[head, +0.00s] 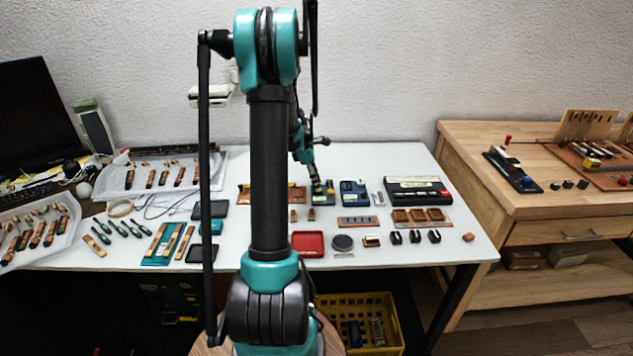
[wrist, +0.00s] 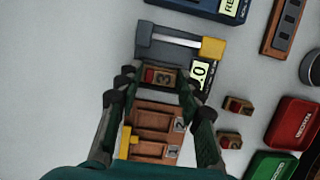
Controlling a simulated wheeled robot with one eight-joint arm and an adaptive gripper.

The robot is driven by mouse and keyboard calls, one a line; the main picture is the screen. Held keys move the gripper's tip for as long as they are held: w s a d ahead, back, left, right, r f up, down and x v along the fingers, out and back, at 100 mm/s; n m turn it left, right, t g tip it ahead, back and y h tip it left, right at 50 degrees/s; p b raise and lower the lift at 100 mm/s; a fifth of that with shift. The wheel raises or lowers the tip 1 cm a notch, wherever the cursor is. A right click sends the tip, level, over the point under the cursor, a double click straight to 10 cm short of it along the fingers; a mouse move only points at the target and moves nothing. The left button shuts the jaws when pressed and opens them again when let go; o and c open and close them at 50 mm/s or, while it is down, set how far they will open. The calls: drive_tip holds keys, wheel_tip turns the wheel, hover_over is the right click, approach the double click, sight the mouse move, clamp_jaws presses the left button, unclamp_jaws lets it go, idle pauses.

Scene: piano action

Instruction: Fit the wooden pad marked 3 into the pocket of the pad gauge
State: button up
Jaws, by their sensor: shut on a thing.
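My gripper (wrist: 160,82) is shut on the wooden pad marked 3 (wrist: 168,77), a small brown block with a red end, one finger on each side. The pad is over the near end of the grey pad gauge (wrist: 150,48), which has a pale bar, a yellow block and a label. The pocket is hidden beneath the pad and fingers. I cannot tell whether the pad is seated or just above. In the head view my gripper (head: 320,188) is low over the gauge, small and partly hidden by my arm.
A wooden rack (wrist: 150,134) with places marked 1 and 2 adjoins the gauge. Two loose small blocks (wrist: 237,106) lie to the right. A blue box (wrist: 210,8) stands beyond the gauge. Bare white table lies left.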

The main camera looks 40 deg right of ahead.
idle(0.3)
drive_tip(key=o, duration=0.9)
drive_tip(key=shift+r, duration=0.1)
drive_tip(key=shift+r, duration=3.4)
